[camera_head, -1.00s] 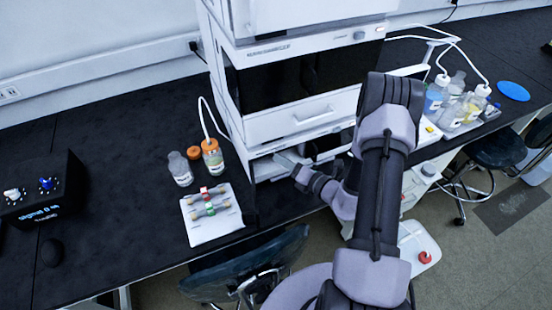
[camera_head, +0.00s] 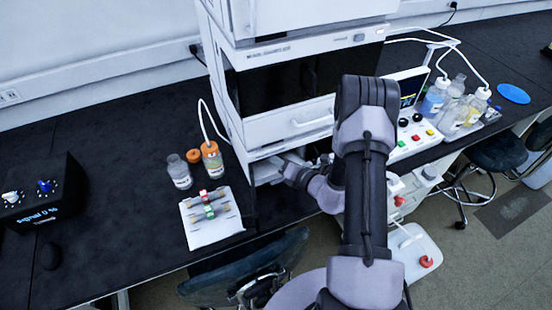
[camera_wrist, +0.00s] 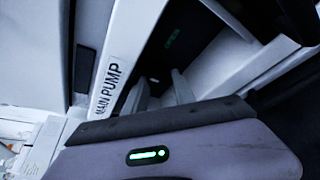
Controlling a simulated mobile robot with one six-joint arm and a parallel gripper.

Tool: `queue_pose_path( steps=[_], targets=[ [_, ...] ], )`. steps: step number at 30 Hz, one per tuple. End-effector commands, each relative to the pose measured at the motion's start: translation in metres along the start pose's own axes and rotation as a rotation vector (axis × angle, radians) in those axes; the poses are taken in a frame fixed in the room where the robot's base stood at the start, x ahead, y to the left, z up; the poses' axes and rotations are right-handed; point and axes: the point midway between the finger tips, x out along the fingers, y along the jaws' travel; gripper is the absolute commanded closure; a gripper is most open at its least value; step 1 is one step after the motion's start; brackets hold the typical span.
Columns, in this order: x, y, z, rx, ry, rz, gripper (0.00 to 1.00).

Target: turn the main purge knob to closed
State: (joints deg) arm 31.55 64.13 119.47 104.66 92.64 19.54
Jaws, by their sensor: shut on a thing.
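The main pump unit is at the bottom of the instrument stack; its white front with a "MAIN PUMP" label (camera_wrist: 107,84) shows in the wrist view. My gripper (camera_wrist: 162,94) is at this front, its two pale fingers partly hidden behind my own wrist housing. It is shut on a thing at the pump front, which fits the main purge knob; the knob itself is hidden. A small green readout (camera_wrist: 172,38) glows on the dark panel above; I cannot read it surely. In the head view my gripper (camera_head: 272,165) reaches into the lowest unit, partly hidden by my arm.
A white tray with small fittings (camera_head: 228,229) and bottles (camera_head: 179,171) stand left of the stack. A control panel with coloured buttons (camera_head: 416,137) and more bottles (camera_head: 437,95) stand to the right. A chair (camera_head: 245,270) is below the bench edge.

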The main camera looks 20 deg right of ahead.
Motion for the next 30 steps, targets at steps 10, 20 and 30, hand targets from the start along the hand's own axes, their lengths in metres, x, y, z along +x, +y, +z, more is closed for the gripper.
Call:
queue_pose_path(
  steps=[10, 20, 30],
  targets=[
    [-0.001, 0.000, 0.000, -0.059, 0.001, -0.025, 0.64],
    [-0.001, 0.001, 0.000, -0.058, 0.001, -0.025, 0.59],
    [-0.064, 0.003, 0.003, -0.052, -0.002, -0.029, 0.59]
  ],
)
